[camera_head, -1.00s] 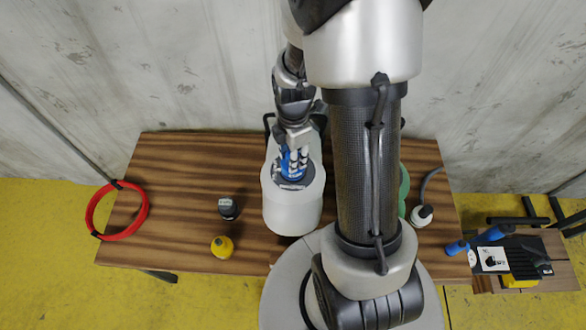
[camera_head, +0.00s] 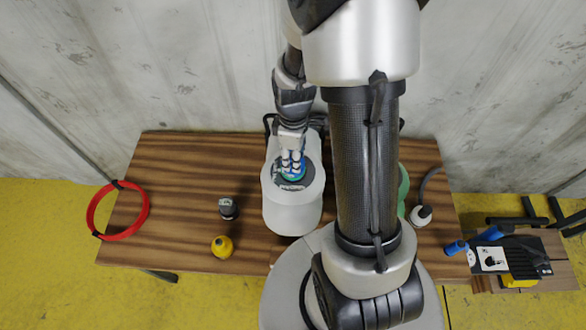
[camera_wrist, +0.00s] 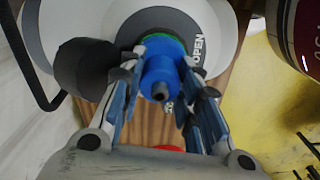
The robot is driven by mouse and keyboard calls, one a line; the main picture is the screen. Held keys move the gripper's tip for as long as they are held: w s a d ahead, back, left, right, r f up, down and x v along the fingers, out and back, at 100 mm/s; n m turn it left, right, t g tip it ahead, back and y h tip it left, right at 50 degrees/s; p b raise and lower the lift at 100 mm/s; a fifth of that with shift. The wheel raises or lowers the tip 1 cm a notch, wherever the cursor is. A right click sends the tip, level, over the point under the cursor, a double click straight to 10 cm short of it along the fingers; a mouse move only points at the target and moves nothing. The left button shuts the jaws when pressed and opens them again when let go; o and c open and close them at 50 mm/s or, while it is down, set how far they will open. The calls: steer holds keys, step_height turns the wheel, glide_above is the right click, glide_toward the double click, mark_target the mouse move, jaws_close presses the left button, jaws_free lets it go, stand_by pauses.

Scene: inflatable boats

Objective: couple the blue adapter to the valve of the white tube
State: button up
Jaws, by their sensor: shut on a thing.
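The white tube (camera_head: 292,208) lies on the wooden table, with its round dark valve (camera_head: 291,184) facing up. My gripper (camera_head: 292,160) is over the valve and points down. In the wrist view my gripper (camera_wrist: 161,85) is shut around the blue adapter (camera_wrist: 160,70), one finger on each side. The adapter's far end is at the valve, where a green ring (camera_wrist: 172,42) shows just behind it. The word OPEN shows on the valve rim beside it. I cannot tell from these views whether the adapter is locked in or only resting in the valve.
On the table to the left are a dark cap (camera_head: 228,208), a yellow round object (camera_head: 222,246) and a red hose ring (camera_head: 90,212). A green object (camera_head: 403,190) is partly hidden behind my arm. A white fitting (camera_head: 421,215) with a dark hose lies at the right.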

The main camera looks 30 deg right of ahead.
steer(key=m, duration=0.4)
steer(key=o, duration=1.2)
steer(key=shift+c, duration=0.2)
steer(key=shift+r, duration=0.1)
step_height(320, 180, up, 12)
steer(key=shift+f, duration=0.1)
